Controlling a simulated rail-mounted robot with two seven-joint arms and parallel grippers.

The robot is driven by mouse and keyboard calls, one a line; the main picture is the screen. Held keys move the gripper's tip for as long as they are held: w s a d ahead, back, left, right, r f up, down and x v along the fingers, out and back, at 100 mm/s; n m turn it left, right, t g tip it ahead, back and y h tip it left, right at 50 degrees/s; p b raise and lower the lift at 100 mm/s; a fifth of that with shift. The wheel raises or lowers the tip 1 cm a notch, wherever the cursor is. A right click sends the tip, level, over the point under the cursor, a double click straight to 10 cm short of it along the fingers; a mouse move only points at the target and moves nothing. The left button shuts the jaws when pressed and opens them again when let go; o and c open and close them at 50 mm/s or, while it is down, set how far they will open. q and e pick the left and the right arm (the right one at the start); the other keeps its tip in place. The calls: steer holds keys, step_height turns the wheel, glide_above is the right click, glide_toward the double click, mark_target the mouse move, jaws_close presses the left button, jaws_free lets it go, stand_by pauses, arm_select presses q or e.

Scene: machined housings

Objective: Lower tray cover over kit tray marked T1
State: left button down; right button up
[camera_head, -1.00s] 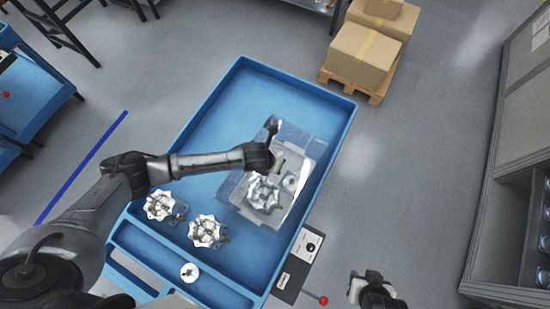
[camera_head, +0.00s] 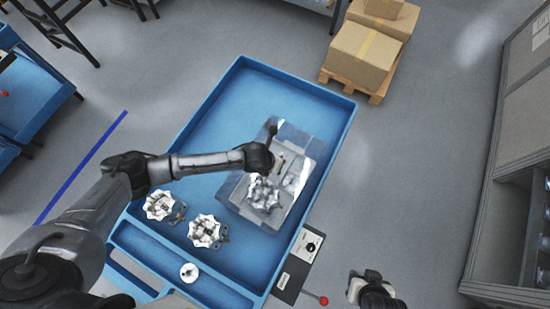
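The clear tray cover (camera_head: 308,136) lies over the grey kit tray (camera_head: 292,208) on the blue table, and bright reflections cross it. A silver machined housing (camera_head: 264,194) shows through the cover in the tray. My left gripper (camera_head: 278,158) is at the cover's upper left part and appears shut on it; its fingertips are small and partly hidden by the wrist. Whether the cover touches the tray rim cannot be told. My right gripper (camera_head: 366,284) is at the bottom right, off the table, with nothing visible in it; its finger gap is unclear. No T1 mark is readable.
Two more silver housings (camera_head: 159,205) (camera_head: 205,231) sit on the blue table (camera_head: 235,95), left of the tray. A small round white part (camera_head: 189,272) lies in the front trough. The table's far part is clear.

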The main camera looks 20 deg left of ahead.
arm_select(q)
steer(key=shift+f, duration=0.15)
steer(key=c, duration=1.1)
jaws_free()
steer(key=shift+o, duration=0.2)
steer(key=v, duration=1.3)
steer(key=shift+r+b, duration=0.35)
steer(key=shift+s, duration=0.15)
